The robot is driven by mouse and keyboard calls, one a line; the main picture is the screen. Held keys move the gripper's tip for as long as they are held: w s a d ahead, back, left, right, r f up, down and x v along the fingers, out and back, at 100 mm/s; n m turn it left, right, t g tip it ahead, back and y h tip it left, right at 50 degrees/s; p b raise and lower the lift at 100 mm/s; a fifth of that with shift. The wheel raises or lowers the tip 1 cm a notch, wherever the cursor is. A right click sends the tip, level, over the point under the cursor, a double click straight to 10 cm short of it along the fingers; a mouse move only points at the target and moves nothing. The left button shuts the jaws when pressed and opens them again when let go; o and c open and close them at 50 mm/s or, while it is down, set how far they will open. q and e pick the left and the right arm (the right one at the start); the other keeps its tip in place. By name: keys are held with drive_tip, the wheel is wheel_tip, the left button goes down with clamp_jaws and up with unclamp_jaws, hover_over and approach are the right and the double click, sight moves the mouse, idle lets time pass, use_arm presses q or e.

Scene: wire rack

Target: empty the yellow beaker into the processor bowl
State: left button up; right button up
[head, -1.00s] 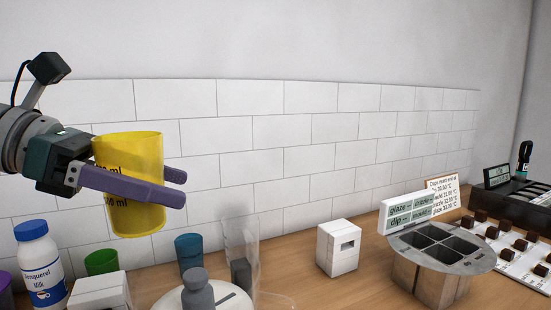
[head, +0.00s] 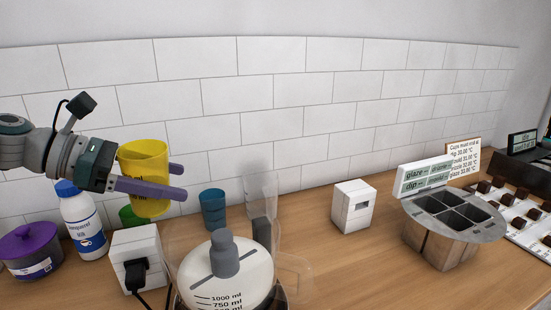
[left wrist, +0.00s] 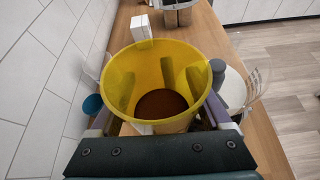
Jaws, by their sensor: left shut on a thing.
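The yellow beaker (head: 143,163) is upright in my left gripper (head: 160,180), whose purple fingers are shut around it. It is held in the air above the counter, left of the processor. In the left wrist view the yellow beaker (left wrist: 158,66) shows from above, with dark brown content (left wrist: 162,104) at its bottom. The processor bowl (head: 228,275) stands at the front centre, with measuring marks and a grey knob on its top. Its lower part is cut off by the frame edge. My right gripper is not seen.
A milk bottle (head: 82,220), a purple-lidded tub (head: 30,252), a green cup (head: 131,215) and a blue cup (head: 213,209) stand at the left and back. A white socket box (head: 136,252) is left of the processor. A small white box (head: 353,207) and a compartment pot (head: 447,225) are right.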

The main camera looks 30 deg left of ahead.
use_arm(q)
drive_tip(key=y+p, duration=0.1)
drive_tip(key=p, duration=0.1)
drive_tip(key=d+m+g+y+p, duration=0.1)
drive_tip(key=p, duration=0.1)
drive_tip(key=shift+d+r, duration=0.2)
drive_tip(key=shift+r, duration=0.05)
idle(0.3)
